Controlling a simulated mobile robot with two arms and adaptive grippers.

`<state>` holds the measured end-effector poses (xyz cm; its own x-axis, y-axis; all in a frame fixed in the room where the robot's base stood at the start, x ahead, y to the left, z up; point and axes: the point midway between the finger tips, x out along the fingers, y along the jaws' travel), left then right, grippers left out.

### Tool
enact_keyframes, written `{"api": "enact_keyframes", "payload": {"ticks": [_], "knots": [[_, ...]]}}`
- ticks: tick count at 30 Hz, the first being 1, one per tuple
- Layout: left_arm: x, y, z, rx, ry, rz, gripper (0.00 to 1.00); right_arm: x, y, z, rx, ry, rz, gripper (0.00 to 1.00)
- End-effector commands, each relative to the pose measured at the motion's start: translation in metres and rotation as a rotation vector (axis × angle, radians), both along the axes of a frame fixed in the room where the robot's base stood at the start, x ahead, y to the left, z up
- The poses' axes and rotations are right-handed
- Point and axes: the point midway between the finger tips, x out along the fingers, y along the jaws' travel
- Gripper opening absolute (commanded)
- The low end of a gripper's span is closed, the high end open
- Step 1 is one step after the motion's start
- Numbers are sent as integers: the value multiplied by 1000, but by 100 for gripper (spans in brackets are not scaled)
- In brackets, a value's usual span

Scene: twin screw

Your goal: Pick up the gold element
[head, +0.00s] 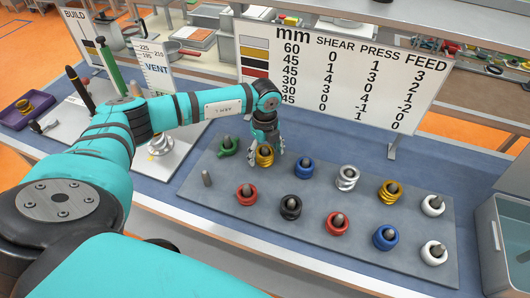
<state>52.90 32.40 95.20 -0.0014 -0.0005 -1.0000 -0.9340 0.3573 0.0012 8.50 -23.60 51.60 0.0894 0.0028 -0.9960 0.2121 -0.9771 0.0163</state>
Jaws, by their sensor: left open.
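A gold ring-shaped element (265,160) sits around a peg in the back row of the grey board (215,180). My left gripper (268,148) points down right over it with its fingers open and partly hides it. Whether the fingers touch it I cannot tell. A second gold element (390,196) sits on a peg farther right in the same row. Another gold element (24,107) lies in the purple tray (12,118) at the far left. My right gripper is not in view.
Green (227,149), blue (304,171) and silver (347,183) elements share the back row; red, black, blue and white ones stand on other pegs. One peg (206,179) is bare. A sign board (330,75) stands behind, and a grey bin (500,225) is at right.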

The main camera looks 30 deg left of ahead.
Motion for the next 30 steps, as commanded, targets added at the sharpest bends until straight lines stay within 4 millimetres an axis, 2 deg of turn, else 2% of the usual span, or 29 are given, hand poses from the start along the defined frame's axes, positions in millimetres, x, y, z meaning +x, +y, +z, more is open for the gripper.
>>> {"api": "enact_keyframes", "payload": {"ticks": [6,22,30], "knots": [[0,0,-1,1,-1,0,75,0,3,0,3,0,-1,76],[0,0,0,1,-1,0,6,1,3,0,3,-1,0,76],[1,0,3,0,-4,0,5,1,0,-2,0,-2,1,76]]}}
